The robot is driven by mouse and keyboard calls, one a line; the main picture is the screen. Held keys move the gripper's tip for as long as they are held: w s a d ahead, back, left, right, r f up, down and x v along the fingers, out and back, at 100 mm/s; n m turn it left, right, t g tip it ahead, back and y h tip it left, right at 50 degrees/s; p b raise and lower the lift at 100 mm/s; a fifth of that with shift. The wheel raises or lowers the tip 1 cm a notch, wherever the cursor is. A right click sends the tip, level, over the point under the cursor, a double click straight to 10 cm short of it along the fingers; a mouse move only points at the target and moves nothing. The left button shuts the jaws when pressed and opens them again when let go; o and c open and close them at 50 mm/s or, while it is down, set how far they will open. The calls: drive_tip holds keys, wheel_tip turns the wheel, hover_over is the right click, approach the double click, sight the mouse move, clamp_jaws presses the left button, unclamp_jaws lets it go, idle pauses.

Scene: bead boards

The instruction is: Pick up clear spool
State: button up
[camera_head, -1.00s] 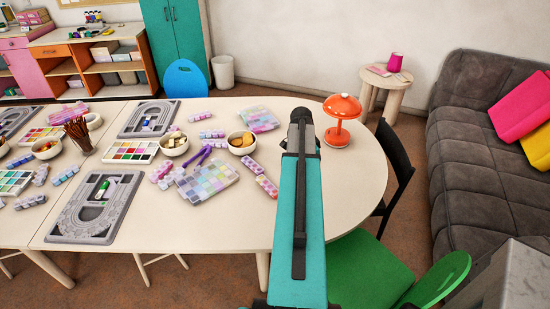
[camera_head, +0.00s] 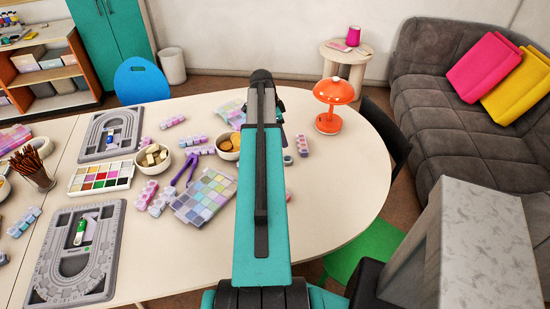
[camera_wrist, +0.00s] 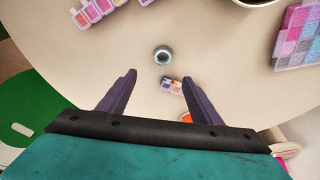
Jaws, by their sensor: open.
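A small round, ring-like piece with a grey rim and shiny centre, which looks like the clear spool (camera_wrist: 163,54), stands on the table in the wrist view. It is ahead of my gripper (camera_wrist: 159,78), roughly in line with the gap between the fingers. My gripper is open and empty, its two dark fingers wide apart, and does not touch the spool. In the head view a small roundish thing at the right edge of my arm may be the spool (camera_head: 287,158). My arm hides much of the table there, and my fingertips are mostly hidden.
The orange lamp (camera_head: 331,98) stands at the table's right. A bowl of orange-brown pieces (camera_head: 228,147) and a bead tray (camera_head: 206,194) are left of my arm. The table's right end is mostly clear.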

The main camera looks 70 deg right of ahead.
drive_tip(key=shift+w+d+r, duration=0.1)
drive_tip(key=shift+w+d, duration=0.05)
drive_tip(key=shift+w, duration=0.2)
drive_tip(key=p, duration=0.2)
hover_over(286, 156)
drive_tip(key=a, duration=0.2)
drive_tip(key=shift+w+f, duration=0.15)
drive_tip(key=shift+f, duration=4.05)
drive_tip(key=shift+f+p, duration=0.1)
drive_tip(key=shift+p, duration=0.2)
drive_tip(key=shift+p+x, duration=1.3)
drive_tip(key=shift+x, duration=1.15)
drive_tip(key=shift+w, duration=0.1)
drive_tip(key=c, duration=1.1)
drive_tip(key=shift+o, duration=0.2)
